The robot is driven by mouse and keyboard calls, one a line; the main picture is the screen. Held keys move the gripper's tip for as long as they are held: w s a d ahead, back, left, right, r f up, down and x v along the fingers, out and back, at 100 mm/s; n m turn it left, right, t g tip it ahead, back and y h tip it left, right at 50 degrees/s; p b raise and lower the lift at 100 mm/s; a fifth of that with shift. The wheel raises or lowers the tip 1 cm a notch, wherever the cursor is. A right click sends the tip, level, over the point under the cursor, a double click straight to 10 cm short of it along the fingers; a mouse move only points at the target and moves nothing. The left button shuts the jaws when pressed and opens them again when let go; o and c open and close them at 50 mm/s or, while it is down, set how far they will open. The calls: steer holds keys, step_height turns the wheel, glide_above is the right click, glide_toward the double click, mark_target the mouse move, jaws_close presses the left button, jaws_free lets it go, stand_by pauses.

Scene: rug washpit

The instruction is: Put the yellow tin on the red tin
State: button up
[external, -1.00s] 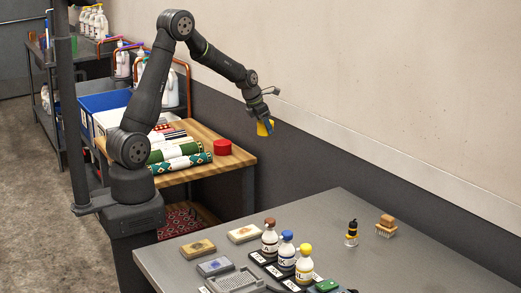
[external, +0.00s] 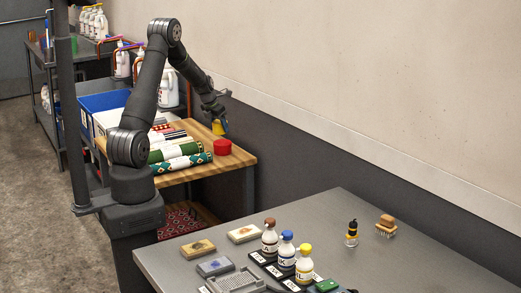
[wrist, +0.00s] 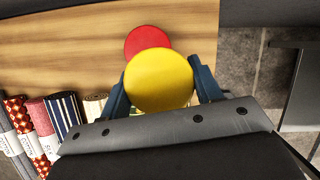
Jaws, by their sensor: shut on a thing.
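The yellow tin (external: 218,128) is held in my gripper (external: 219,121), above the wooden table near the wall. In the wrist view the yellow tin (wrist: 160,80) sits between the two blue-grey fingers of my gripper (wrist: 160,88), with its round top facing the camera. The red tin (external: 222,147) stands on the wooden table near its right edge. In the wrist view the red tin (wrist: 147,39) shows just beyond the yellow tin, which covers its nearer part. The yellow tin appears higher than the red tin; the gap between them cannot be told.
Rolled rugs (external: 180,156) lie on the wooden table (external: 243,157), left of the red tin. They also show in the wrist view (wrist: 62,110). A blue bin (external: 100,103) stands behind. A grey metal table (external: 330,215) with bottles and brushes is in front.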

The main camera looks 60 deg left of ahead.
mark_target(216, 144)
steer(key=a+f, duration=0.2)
steer(key=a, duration=0.1)
steer(key=shift+s, duration=0.1)
steer(key=shift+f, duration=1.9)
steer(key=shift+f, duration=0.1)
steer(key=o, duration=1)
steer(key=v, duration=1.2)
